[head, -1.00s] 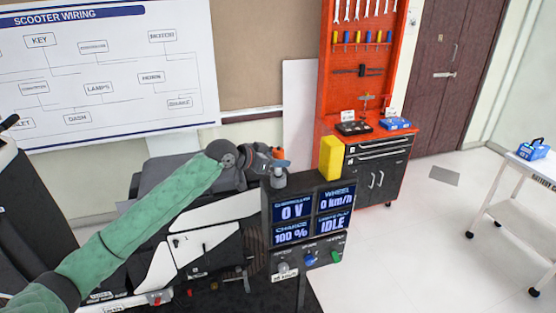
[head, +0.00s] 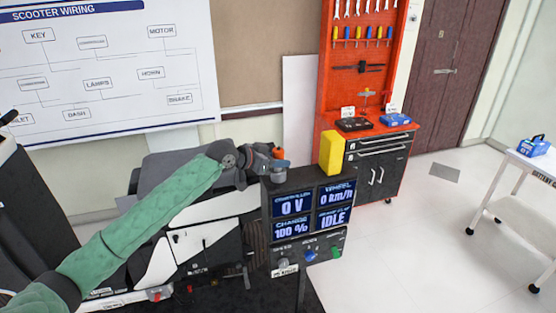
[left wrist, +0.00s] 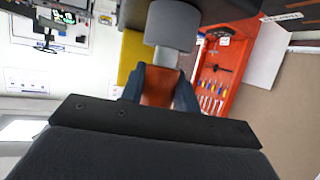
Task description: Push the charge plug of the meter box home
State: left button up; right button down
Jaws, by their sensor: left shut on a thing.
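The dark meter box (head: 308,246) stands at the centre of the head view, with four lit readouts and a row of grey, blue and green plugs or knobs on its lower front. My left gripper (head: 274,160) is at its upper left corner. It is shut on an orange grip (left wrist: 160,86) with a grey cylinder (left wrist: 172,26) beyond it, seemingly the charge plug. In the head view the orange part (head: 279,151) shows above the grey cylinder (head: 280,174). Whether the cylinder touches the box cannot be told. My right gripper is not in view.
A yellow block (head: 330,153) stands at the box's top right. White and dark scooter panels (head: 205,242) lie below my left arm. A red tool cabinet (head: 364,90) stands behind, and a white cart (head: 520,180) is at the far right.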

pick_arm(q)
jog(key=shift+f+b, duration=0.3)
jog(key=shift+f, duration=0.4)
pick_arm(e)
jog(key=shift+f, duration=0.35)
pick_arm(q)
jog(key=o, duration=1.1)
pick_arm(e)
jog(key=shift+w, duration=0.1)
pick_arm(q)
jog(key=b+v, duration=0.3)
jog(key=v, duration=0.4)
jog(key=shift+s+a+b, duration=0.2)
jog(key=shift+a+b, duration=0.15)
jog(key=shift+b, duration=0.05)
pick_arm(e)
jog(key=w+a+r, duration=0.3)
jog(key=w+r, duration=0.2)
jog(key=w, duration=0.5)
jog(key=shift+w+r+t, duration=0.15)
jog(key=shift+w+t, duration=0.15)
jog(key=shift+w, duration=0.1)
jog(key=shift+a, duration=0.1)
